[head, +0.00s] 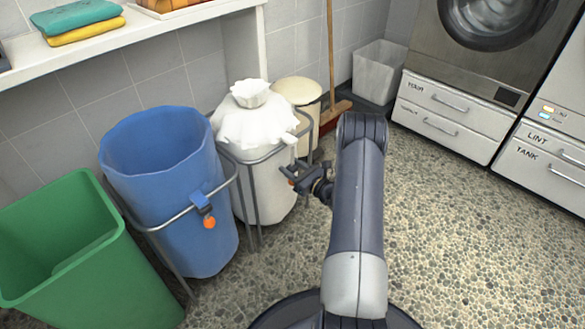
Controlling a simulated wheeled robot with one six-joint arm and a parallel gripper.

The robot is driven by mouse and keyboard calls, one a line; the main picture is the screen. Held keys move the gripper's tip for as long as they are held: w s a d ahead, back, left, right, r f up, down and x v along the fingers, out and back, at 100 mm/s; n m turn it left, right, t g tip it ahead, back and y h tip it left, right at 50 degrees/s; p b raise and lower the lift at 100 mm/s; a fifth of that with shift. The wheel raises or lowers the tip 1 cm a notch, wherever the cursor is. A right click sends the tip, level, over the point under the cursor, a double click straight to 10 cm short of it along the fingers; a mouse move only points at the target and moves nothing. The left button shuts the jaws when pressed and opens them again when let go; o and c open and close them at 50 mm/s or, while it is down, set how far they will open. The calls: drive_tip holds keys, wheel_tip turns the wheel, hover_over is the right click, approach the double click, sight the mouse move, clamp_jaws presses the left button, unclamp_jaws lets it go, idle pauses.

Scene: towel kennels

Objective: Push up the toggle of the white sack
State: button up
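The white sack (262,183) hangs in a grey metal frame left of my arm. Its top is gathered into a ruffled neck (250,93). My gripper (289,178) is small and dark in the head view, at the right front side of the white sack, below the frame's upper rail. Small orange-red bits show at its tip; I cannot tell whether they belong to the fingers or to the toggle. I cannot clearly make out the white sack's toggle, nor whether the gripper touches it. The finger gap is too small to read.
A blue sack (178,215) with an orange-ended toggle (209,222) stands left of the white sack, and a green bin (90,265) further left. A cream lidded bin (298,91) and a broom (332,112) stand behind. The pebbled floor (450,240) at right is clear.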

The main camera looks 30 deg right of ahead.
sight(293, 166)
clamp_jaws()
wheel_tip(293, 166, up, 8)
drive_tip(key=p, duration=0.4)
drive_tip(key=shift+r, duration=0.25)
drive_tip(key=shift+o, duration=1.8)
unclamp_jaws()
drive_tip(key=p+v, duration=0.2)
drive_tip(key=v, duration=0.8)
drive_tip(key=shift+s+d+p, duration=0.2)
drive_tip(key=shift+s+p, duration=0.15)
drive_tip(key=shift+p, duration=0.05)
